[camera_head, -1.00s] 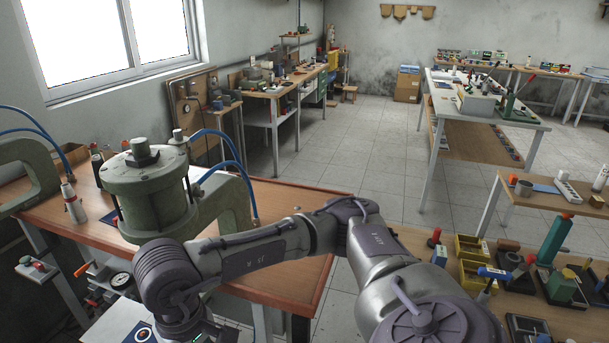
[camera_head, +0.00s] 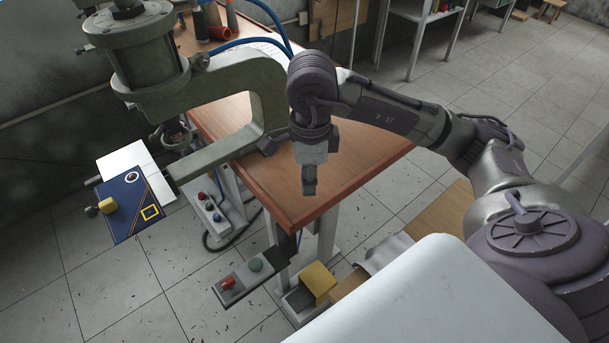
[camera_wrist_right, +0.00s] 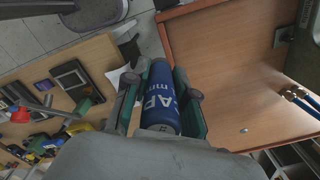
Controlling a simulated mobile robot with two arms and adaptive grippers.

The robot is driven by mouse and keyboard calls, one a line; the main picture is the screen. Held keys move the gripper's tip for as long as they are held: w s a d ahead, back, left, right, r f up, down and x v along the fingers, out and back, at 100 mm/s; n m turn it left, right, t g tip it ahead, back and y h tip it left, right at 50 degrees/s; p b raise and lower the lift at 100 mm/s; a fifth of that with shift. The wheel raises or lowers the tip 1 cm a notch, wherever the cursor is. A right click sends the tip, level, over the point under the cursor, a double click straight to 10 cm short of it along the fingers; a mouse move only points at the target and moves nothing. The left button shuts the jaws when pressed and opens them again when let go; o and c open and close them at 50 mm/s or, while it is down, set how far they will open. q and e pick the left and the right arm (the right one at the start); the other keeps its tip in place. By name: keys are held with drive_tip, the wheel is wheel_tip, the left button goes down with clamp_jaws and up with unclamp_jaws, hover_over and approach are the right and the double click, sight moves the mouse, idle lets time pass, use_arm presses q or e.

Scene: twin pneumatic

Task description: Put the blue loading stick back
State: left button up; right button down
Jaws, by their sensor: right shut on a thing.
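The blue loading stick (camera_wrist_right: 160,92), a blue cylinder with white lettering, lies between the fingers of my right gripper (camera_wrist_right: 158,88) in the right wrist view. The fingers are shut on it, one along each side. In the head view my right gripper (camera_head: 309,186) points down over the near right part of the wooden press table (camera_head: 345,150). The stick cannot be made out there. My left gripper is not in view.
A green press (camera_head: 235,85) stands on the table, left of my right gripper. A dark blue plate (camera_head: 127,215) with a brass knob is in front of it. A button box (camera_head: 250,275) is below the table edge. The right wrist view shows another bench (camera_wrist_right: 95,60) with black trays.

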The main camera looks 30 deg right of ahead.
drive_tip(key=w+d+f+m, duration=0.2)
drive_tip(key=w+m, duration=0.1)
drive_tip(key=w+d+f+m+p, duration=0.1)
drive_tip(key=w+d+f+m, duration=0.1)
drive_tip(key=w+m, duration=0.2)
drive_tip(key=w+d+f+m+p, duration=0.1)
drive_tip(key=w+d+f+m, duration=0.1)
drive_tip(key=w+f+m, duration=0.1)
drive_tip(key=shift+w+d+m, duration=0.3)
drive_tip(key=shift+w+m, duration=0.3)
drive_tip(key=shift+w, duration=0.1)
drive_tip(key=shift+w+f, duration=0.1)
drive_tip(key=shift+w, duration=0.05)
wheel_tip(320, 180, down, 3)
drive_tip(key=shift+f+p, duration=0.15)
drive_tip(key=shift+p, duration=0.75)
drive_tip(key=shift+f, duration=0.3)
